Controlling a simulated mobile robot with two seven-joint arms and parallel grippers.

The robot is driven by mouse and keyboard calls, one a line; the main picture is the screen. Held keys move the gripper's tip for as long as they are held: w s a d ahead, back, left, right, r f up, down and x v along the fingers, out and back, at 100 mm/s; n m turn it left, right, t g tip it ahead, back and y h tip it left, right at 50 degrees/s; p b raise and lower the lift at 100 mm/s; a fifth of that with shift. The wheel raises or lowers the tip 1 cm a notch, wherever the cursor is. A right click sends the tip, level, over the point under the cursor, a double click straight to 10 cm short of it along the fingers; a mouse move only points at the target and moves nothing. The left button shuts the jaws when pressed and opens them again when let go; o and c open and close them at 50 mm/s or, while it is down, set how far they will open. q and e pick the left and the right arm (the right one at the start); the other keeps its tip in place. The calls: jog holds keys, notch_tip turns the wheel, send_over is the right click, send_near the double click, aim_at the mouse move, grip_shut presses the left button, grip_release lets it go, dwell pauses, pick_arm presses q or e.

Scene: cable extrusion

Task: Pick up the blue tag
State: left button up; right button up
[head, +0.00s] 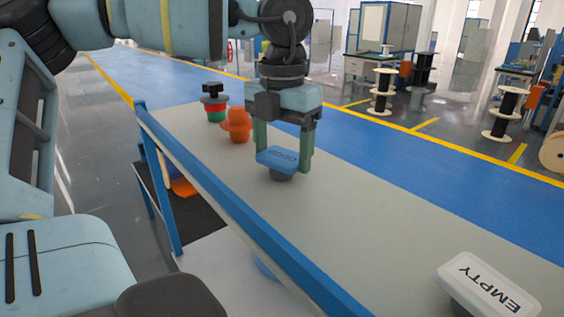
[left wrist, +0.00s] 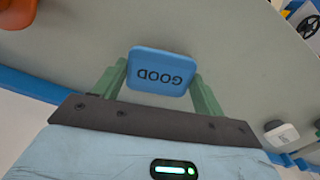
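The blue tag (head: 282,157), lettered "GOOD", sits on a small dark round base on the grey table. It also shows in the left wrist view (left wrist: 160,72), face toward the camera, its lettering upside down. My left gripper (head: 284,155) is above the table with its green fingers pointing down, one on each side of the tag. The fingers are spread wide, with the tag between them; whether either touches it is hard to tell. In the left wrist view the gripper (left wrist: 160,75) frames the tag's two sides. My right gripper is not in view.
A white "EMPTY" tag (head: 487,287) on a dark base is at the table's near right. An orange piece (head: 236,125) and a red-green piece with a dark top (head: 215,104) stand farther back. The table's blue rail (head: 265,238) runs along its left edge.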

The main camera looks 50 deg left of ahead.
aim_at(282, 156)
pick_arm(q)
jog(key=shift+c, duration=1.4)
notch_tip(282, 156, up, 10)
jog(key=shift+b, duration=0.3)
